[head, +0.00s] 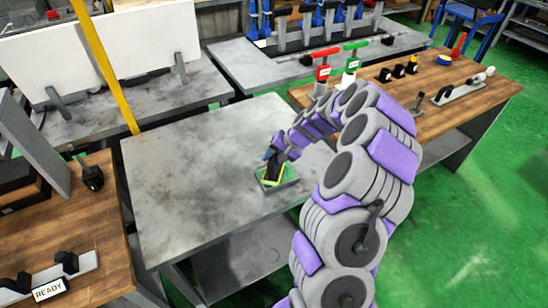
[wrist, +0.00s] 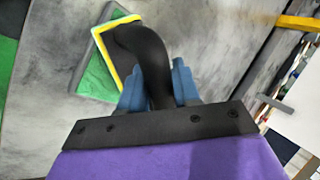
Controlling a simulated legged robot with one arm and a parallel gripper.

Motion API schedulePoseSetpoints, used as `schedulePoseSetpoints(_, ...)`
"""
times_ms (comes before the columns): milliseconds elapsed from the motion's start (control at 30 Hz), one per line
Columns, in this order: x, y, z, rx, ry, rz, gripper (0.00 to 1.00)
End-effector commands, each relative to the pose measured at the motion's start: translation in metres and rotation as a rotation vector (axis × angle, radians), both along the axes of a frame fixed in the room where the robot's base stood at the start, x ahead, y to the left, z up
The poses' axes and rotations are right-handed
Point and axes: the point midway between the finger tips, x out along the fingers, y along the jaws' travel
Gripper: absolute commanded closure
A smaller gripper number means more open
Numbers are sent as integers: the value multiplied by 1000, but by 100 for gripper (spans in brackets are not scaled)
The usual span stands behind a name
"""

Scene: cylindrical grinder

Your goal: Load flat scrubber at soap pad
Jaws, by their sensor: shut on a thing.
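My gripper (wrist: 160,88) is shut on the black handle (wrist: 152,62) of the flat scrubber, with a blue finger on each side of it in the wrist view. The scrubber has a yellow-edged head (wrist: 104,50). In the head view the scrubber (head: 272,171) is at the soap pad (head: 290,175), a green square in a grey-rimmed tray on the grey metal table (head: 200,165). The wrist view shows the green pad (wrist: 92,82) partly under the scrubber head. I cannot tell whether the head touches the pad.
A yellow post (head: 105,65) stands at the table's back left, near a white panel (head: 100,45). A wooden bench (head: 460,85) at right holds red and green-handled tools and black parts. Another wooden bench (head: 75,215) is at left. Most of the grey table is clear.

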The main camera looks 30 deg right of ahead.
Motion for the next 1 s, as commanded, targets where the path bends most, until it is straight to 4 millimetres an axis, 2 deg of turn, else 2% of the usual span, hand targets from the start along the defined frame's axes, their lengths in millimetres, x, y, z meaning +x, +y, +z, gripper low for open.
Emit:
schedulePoseSetpoints(200, 0, -6, -1, 4, -2, -4, 93)
schedulePoseSetpoints(567, 0, 3, -1, -4, 0, -2, 93)
schedulePoseSetpoints(1000, 0, -4, -2, 2, -1, -3, 93)
